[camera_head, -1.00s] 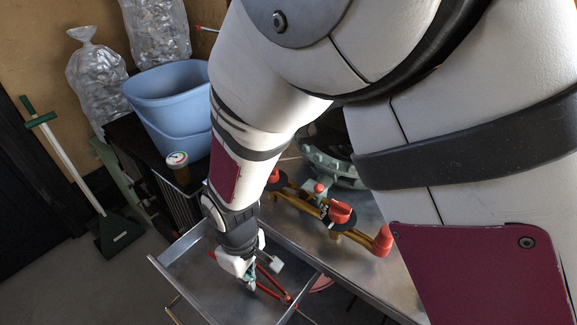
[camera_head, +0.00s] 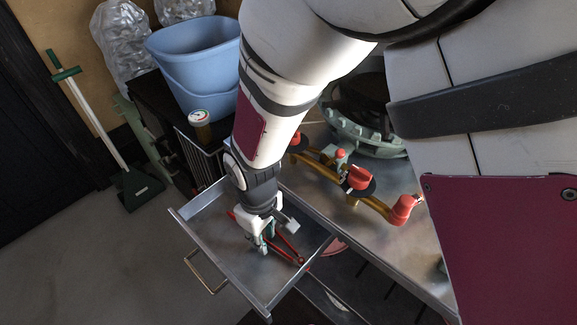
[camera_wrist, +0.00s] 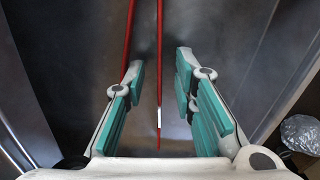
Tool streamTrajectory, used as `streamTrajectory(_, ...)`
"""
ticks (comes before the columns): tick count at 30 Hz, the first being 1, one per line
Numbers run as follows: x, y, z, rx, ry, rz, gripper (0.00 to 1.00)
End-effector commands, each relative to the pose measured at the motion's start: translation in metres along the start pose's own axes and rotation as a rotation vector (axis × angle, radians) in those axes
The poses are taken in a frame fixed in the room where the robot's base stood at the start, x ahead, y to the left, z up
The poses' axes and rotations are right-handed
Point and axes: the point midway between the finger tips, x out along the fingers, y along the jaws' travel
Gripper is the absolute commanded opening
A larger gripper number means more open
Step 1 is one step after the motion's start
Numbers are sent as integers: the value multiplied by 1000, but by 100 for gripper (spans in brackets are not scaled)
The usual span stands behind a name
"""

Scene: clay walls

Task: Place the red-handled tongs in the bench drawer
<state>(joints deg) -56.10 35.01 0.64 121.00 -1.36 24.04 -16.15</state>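The red-handled tongs (camera_head: 287,252) lie in the open metal bench drawer (camera_head: 213,238). In the wrist view their two long red arms (camera_wrist: 160,50) run away from me over the grey drawer floor. My gripper (camera_head: 268,244) is low inside the drawer, over the tongs. In the wrist view my gripper (camera_wrist: 162,80) has its teal-padded fingers apart. One red arm ends in the gap between them, touching neither finger. The other passes by the left fingertip, which partly hides it; contact there is unclear.
The metal bench top (camera_head: 405,235) beside the drawer carries a yellow pipe piece with red knobs (camera_head: 357,178) and a green round flange (camera_head: 365,138). A blue bin (camera_head: 197,60) and a small gauge (camera_head: 199,117) stand behind. Open floor lies left of the drawer.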

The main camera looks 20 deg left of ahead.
Motion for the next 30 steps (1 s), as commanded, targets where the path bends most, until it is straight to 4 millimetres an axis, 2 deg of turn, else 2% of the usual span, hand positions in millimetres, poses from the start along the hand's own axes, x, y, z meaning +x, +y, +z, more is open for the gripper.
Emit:
streamTrajectory(12,-83,0,-1,1,5,1,25)
streamTrajectory(15,-98,0,-1,0,5,1,25)
streamTrajectory(23,-122,6,4,19,5,3,25)
streamTrajectory(26,-142,24,22,85,11,11,25)
streamTrajectory(29,-175,48,57,198,20,22,25)
streamTrajectory(30,-189,58,75,253,24,27,25)
